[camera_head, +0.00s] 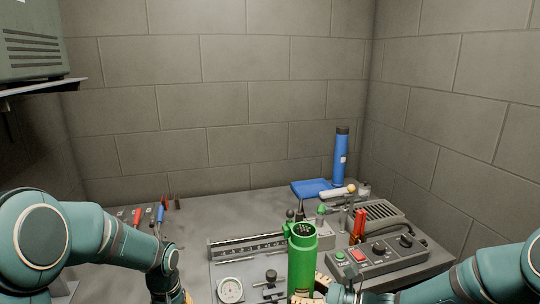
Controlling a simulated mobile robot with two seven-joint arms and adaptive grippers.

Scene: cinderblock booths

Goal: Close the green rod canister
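The green rod canister (301,270) stands upright at the front middle of the table. Its top is open, and the dark ends of several rods show inside the rim.
A control box (378,258) with green and red buttons stands right of the canister. A round gauge (230,290) and a ruled rail (247,246) lie to the left. A blue canister (341,160) stands at the back by a blue tray (314,188). The back-left tabletop is mostly clear.

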